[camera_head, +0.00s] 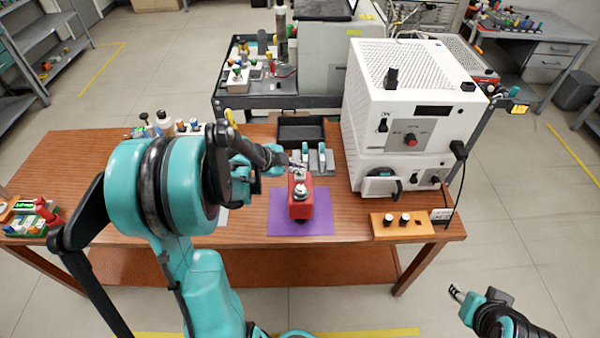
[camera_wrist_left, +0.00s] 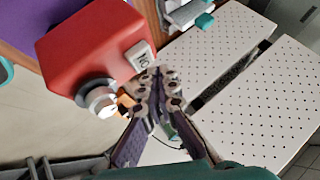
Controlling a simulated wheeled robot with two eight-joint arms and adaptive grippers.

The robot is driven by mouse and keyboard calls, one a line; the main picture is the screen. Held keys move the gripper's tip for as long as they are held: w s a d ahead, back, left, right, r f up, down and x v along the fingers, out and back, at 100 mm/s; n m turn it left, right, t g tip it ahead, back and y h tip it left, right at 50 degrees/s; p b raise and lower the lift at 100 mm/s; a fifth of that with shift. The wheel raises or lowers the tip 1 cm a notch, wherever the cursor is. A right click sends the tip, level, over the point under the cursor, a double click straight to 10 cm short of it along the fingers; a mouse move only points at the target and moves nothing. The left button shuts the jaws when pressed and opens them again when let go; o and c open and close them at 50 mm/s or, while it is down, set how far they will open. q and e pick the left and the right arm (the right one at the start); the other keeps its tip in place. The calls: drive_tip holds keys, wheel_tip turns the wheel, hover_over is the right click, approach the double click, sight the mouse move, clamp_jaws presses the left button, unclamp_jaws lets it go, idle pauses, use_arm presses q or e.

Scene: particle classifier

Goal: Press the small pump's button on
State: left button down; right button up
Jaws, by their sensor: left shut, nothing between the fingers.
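The small pump is a red box (camera_head: 300,208) with a silver round fitting on it, standing on a purple mat (camera_head: 277,227) near the table's middle. In the left wrist view the red pump (camera_wrist_left: 85,45) fills the upper left. Its pale button (camera_wrist_left: 140,53), marked with dark letters, is on its right edge, beside the silver fitting (camera_wrist_left: 98,98). My left gripper (camera_head: 299,165) is shut and empty at the far side of the pump. In the left wrist view its fingertips (camera_wrist_left: 157,78) are right by the button; contact is unclear. My right gripper (camera_head: 457,293) is off the table, at lower right.
A white perforated instrument (camera_head: 405,90) stands at the table's right. A black tray (camera_head: 300,130) and several small tools are behind the pump. Bottles (camera_head: 165,122) stand at left.

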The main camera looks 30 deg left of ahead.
sight(298, 176)
use_arm(q)
wheel_tip(298, 176, up, 5)
drive_tip(key=p, duration=0.4)
idle(0.3)
idle(0.6)
drive_tip(key=s+d+r+n+y, duration=0.1)
drive_tip(key=s+d+r+n, duration=0.1)
drive_tip(key=s+d+n, duration=0.4)
drive_tip(key=s+d+r+n+g+y, duration=0.1)
drive_tip(key=s+d+r+n+y, duration=0.1)
drive_tip(key=s+d+n, duration=0.5)
drive_tip(key=s+d+r, duration=0.1)
drive_tip(key=s+d, duration=0.1)
drive_tip(key=s, duration=0.3)
drive_tip(key=shift+d+r+n+y, duration=0.3)
drive_tip(key=shift+d+r, duration=0.05)
